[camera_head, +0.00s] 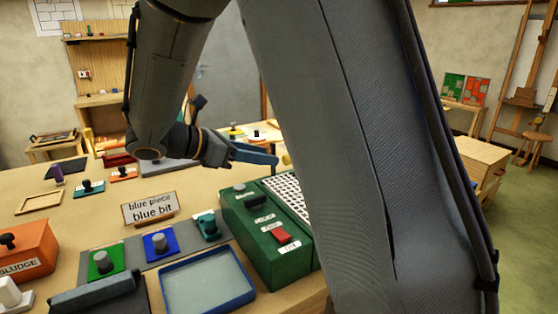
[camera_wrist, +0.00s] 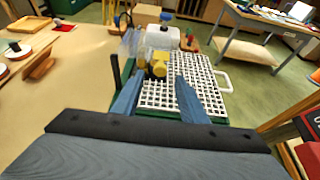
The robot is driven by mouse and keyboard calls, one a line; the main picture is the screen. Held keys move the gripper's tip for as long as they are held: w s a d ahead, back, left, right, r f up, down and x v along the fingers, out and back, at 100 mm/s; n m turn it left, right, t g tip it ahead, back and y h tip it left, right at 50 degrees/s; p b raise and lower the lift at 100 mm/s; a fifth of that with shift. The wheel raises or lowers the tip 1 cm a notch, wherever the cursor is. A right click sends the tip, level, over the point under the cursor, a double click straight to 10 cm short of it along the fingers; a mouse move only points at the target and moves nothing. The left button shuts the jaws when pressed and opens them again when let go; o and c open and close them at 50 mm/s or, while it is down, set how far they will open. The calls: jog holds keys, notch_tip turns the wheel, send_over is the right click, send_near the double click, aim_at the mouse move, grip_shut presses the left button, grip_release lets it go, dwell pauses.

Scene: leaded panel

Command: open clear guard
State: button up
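A green machine (camera_head: 255,240) with a red switch and a white grid top (camera_head: 287,190) stands right of the trays, partly hidden by my arm. In the wrist view the white grid (camera_wrist: 205,88) lies ahead, with a yellow part (camera_wrist: 158,66) and a whitish box (camera_wrist: 162,38) at its far left. A faint see-through piece (camera_wrist: 129,44) beside the box may be the clear guard; its exact shape and position are unclear. My gripper (camera_wrist: 160,76) is open and empty, its blue fingers apart above the grid. It points right in the head view (camera_head: 272,156).
A blue-rimmed tray (camera_head: 207,280), green and blue blocks with knobs, an orange box (camera_head: 25,250) and a sign (camera_head: 150,208) reading "blue piece blue bit" stand left of the machine. A white handle (camera_wrist: 222,82) sits at the grid's right edge.

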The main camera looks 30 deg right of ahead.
aim_at(284, 159)
jog(key=p+x, duration=0.1)
jog(key=x, duration=0.5)
grip_shut()
